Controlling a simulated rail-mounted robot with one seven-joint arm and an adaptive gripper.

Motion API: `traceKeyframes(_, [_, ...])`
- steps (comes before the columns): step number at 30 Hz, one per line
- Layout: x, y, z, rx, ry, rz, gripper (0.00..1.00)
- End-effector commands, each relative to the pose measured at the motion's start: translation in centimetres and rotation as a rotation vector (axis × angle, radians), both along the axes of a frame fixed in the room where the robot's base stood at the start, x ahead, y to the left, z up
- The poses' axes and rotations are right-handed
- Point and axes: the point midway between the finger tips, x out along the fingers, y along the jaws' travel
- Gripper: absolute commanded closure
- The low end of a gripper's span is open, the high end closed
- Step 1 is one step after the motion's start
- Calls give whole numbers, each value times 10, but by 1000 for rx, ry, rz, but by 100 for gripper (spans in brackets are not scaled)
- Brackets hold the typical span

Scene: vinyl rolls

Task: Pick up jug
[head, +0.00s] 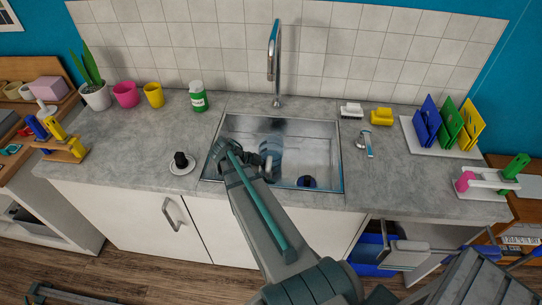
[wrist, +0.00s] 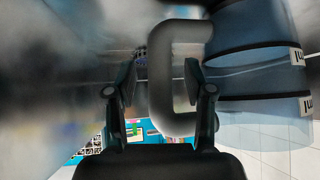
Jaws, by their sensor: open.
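The jug (head: 273,147) is a clear blue vessel in the sink, partly hidden behind my arm in the head view. In the wrist view its blue see-through body (wrist: 258,75) with dark bands fills the right side. Its grey handle (wrist: 160,82) is a squared loop reaching left from the body. My gripper (head: 265,164) is down at the sink by the jug. Contact cannot be told.
The tap (head: 274,62) rises behind.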

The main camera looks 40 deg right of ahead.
Motion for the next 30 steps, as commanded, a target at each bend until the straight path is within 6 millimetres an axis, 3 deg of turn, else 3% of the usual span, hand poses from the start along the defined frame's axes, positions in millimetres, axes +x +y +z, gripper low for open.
traceKeyframes(6, [0,0,0,0,-1,-1,47])
traceKeyframes(16, [0,0,0,0,0,0,100])
traceKeyframes(30, [0,0,1,-2,-1,0,100])
